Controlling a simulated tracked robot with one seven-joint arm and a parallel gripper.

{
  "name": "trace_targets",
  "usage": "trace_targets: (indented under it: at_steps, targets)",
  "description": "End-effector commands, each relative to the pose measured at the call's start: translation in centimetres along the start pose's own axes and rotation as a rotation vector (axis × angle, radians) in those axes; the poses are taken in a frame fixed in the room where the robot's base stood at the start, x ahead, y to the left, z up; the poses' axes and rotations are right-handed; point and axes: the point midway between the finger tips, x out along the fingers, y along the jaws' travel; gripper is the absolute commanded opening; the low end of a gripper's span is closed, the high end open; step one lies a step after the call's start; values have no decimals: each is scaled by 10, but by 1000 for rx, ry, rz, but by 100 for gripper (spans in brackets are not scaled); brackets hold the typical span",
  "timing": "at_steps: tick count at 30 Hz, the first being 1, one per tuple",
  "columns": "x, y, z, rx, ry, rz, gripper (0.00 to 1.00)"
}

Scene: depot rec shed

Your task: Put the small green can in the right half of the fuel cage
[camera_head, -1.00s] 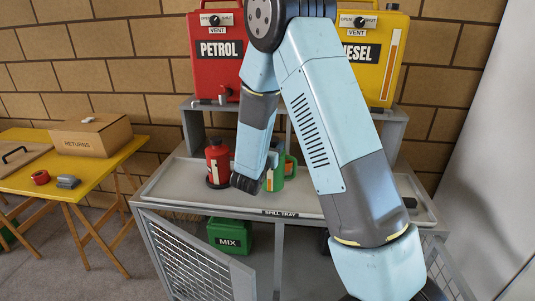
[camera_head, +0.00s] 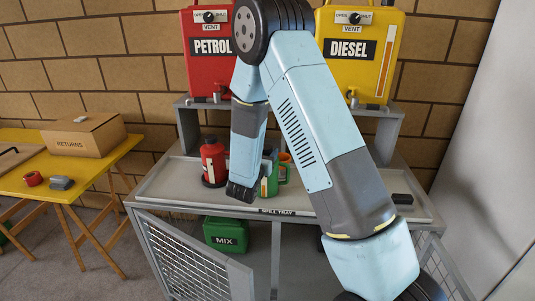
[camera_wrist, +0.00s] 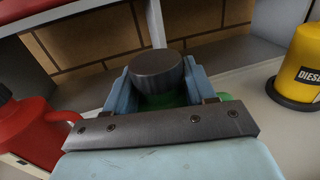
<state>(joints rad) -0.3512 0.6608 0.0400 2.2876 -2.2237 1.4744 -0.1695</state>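The small green can (camera_head: 283,176) stands on the spill tray, partly hidden behind my gripper in the head view. In the wrist view its round dark cap (camera_wrist: 157,72) shows, with green below it. My gripper (camera_wrist: 158,95) is lowered over the can, its two blue fingers apart on either side of it; firm contact cannot be seen. The fuel cage (camera_head: 190,262) is the grey mesh cabinet under the tray, its left door swung outward. A green can marked MIX (camera_head: 225,234) stands in its left half. The right half is largely hidden by my arm and a divider post.
A red can (camera_head: 212,160) stands left of my gripper on the spill tray (camera_head: 165,183). A yellow diesel can (camera_wrist: 300,62) stands to the right in the wrist view. Petrol (camera_head: 212,75) and diesel (camera_head: 372,75) tanks stand on the shelf behind. A yellow table (camera_head: 105,172) is at left.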

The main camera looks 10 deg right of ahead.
Motion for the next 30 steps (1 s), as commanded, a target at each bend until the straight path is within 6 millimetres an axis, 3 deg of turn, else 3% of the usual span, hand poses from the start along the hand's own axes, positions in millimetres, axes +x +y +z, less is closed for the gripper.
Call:
trace_targets:
  at_steps: [6, 17, 30]
  targets:
    - [0, 0, 0, 0, 0, -1, 74]
    - [-7, 0, 1, 0, 0, 0, 74]
    - [-85, 0, 1, 0, 0, 1, 74]
